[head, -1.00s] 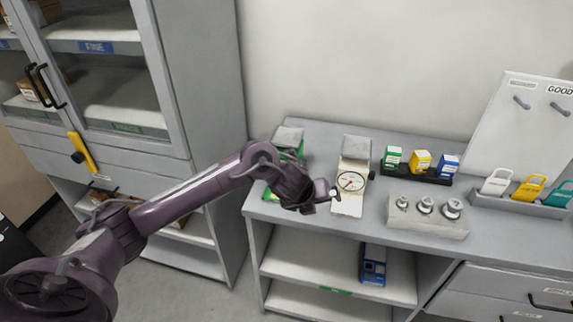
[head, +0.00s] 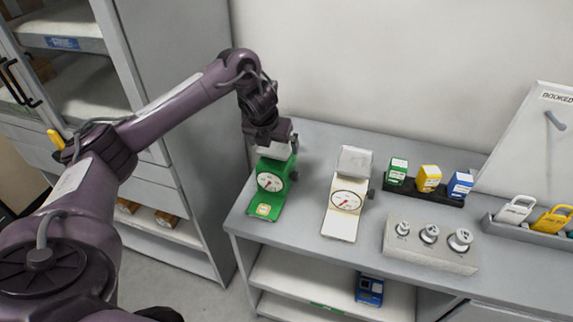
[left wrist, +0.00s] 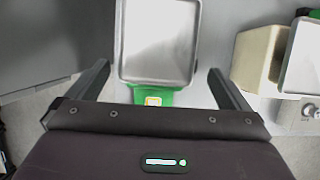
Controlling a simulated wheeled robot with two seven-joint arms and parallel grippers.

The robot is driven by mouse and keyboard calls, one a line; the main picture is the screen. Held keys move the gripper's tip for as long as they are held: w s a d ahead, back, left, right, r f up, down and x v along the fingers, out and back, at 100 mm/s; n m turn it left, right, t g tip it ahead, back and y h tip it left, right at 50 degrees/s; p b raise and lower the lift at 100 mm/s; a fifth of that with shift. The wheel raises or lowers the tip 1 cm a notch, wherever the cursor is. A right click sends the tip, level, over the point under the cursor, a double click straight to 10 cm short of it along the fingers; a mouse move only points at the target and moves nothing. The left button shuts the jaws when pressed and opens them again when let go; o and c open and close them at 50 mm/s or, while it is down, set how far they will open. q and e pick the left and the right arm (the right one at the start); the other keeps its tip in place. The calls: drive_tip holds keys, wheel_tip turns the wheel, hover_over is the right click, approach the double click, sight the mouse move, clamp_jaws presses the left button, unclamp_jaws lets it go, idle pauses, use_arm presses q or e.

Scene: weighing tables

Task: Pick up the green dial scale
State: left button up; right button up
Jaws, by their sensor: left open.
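The green dial scale (head: 269,184) stands at the left end of the grey table, with a white round dial on its front and a silver pan on top. My left gripper (head: 268,142) is above the scale's pan, pointing down, and partly hides it in the head view. In the left wrist view the two fingers of my left gripper (left wrist: 160,82) are apart, one at each side of the scale. The pan (left wrist: 160,38) lies between and beyond them, with green body (left wrist: 170,98) showing below it. Nothing is held. My right gripper is not in view.
A cream dial scale (head: 345,197) stands just right of the green one. Further right are a dark rack (head: 425,193) of small boxes, a block (head: 430,252) of metal weights and a tray of padlocks (head: 545,230). A grey cabinet (head: 185,120) stands left.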

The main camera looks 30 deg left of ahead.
sight(276, 148)
use_arm(q)
drive_tip(key=shift+w+f, duration=0.1)
drive_tip(key=b+x, duration=0.2)
drive_tip(key=x, duration=0.5)
drive_tip(key=shift+w+a, duration=0.25)
drive_tip(key=shift+w, duration=0.05)
drive_tip(key=c, duration=1.7)
drive_tip(key=shift+r, duration=0.3)
drive_tip(key=shift+c, duration=1.1)
drive_tip(key=shift+w, duration=0.1)
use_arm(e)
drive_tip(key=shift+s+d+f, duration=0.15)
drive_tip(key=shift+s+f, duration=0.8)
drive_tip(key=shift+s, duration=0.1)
